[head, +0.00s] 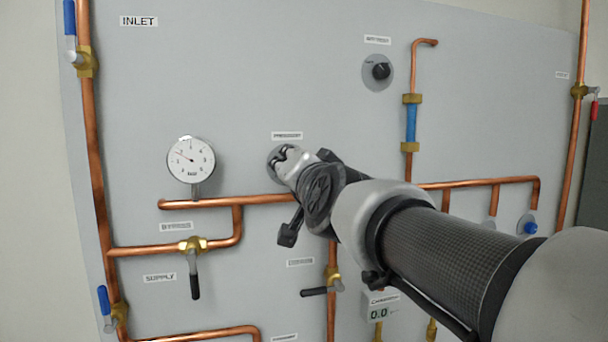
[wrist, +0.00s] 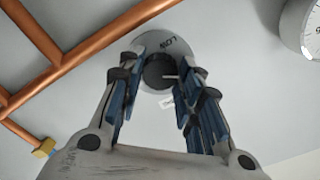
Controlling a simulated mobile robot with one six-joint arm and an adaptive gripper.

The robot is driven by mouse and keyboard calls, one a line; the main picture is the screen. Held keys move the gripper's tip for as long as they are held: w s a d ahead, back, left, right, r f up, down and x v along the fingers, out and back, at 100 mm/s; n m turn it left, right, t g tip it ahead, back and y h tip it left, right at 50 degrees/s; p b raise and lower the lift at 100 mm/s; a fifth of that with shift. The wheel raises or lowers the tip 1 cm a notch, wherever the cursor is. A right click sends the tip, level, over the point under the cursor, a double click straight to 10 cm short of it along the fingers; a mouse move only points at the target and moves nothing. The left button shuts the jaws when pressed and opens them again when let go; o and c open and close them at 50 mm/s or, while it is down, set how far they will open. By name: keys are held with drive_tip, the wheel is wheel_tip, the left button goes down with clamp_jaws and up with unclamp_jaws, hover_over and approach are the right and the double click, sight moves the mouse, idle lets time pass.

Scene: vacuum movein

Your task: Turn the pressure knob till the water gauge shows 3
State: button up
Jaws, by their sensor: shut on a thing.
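The water gauge (head: 191,160) is a round white dial on the panel at left in the head view. Its thin red needle points up and left, on the low side of the scale; the exact number is too small to read. The pressure knob's pale round plate (head: 273,163) shows under the "PRESSURE" label, with the knob mostly hidden by my gripper (head: 286,157). In the wrist view the dark knob (wrist: 158,72) with a light pointer line sits between the fingertips of my gripper (wrist: 162,82). My gripper is shut on it.
A second black knob (head: 381,71) is at the upper right. Copper pipes (head: 265,199) run below the gauge and the pressure knob. The upper middle of the panel is clear.

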drive_tip(key=m+b, duration=0.1)
drive_tip(key=m, duration=1)
drive_tip(key=shift+m, duration=0.3)
idle(0.4)
drive_tip(key=o, duration=1.1)
drive_tip(key=shift+c, duration=0.2)
